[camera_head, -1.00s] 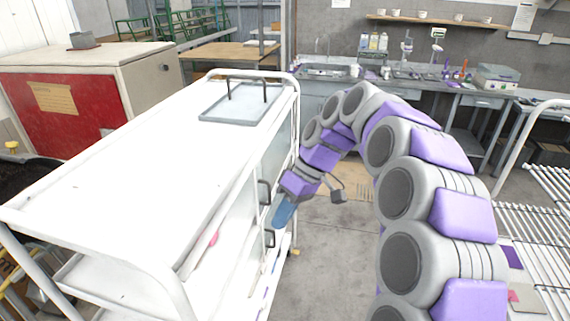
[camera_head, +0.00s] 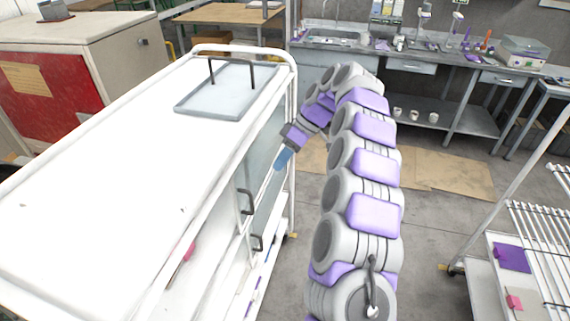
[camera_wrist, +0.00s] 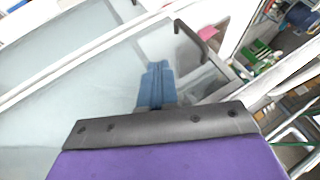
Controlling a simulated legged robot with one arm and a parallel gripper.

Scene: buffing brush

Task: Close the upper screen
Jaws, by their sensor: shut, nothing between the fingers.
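A white cart (camera_head: 110,165) stands at left with translucent screens on its right side. The upper screen (camera_head: 262,165) has a dark handle (camera_head: 247,201). A second dark handle (camera_head: 257,243) sits lower. In the wrist view a dark handle (camera_wrist: 190,40) shows above and right of my fingers, in front of a pale translucent panel (camera_wrist: 75,115). My gripper (camera_head: 282,160) is shut and empty, beside the far part of the upper screen, beyond its handle. Its blue fingers also show in the wrist view (camera_wrist: 155,88), close to the panel. I cannot tell whether they touch it.
A red and cream cabinet (camera_head: 60,85) stands behind left, a sink counter (camera_head: 335,38) at the back. A white wire rack (camera_head: 545,225) stands at right.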

